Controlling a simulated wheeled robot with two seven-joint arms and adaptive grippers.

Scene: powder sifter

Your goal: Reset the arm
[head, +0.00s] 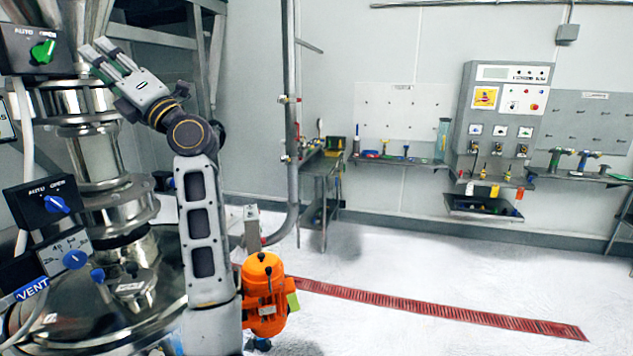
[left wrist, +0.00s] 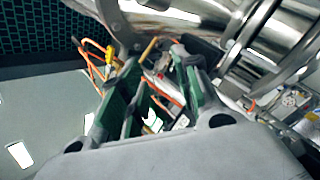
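My left arm stands raised at the left of the head view, in front of the steel sifter machine (head: 100,160). My left gripper (head: 95,46) is at the top of it, pointing up and left, near the upper steel column and the control box with the green knob (head: 43,50). In the left wrist view the two fingers of this gripper (left wrist: 154,62) stand apart with nothing held between them. Whether the fingers touch the machine cannot be told. My right gripper is in neither view.
A vertical pipe (head: 290,120) stands right of the arm. Tool shelves and a control cabinet (head: 505,110) line the back wall.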

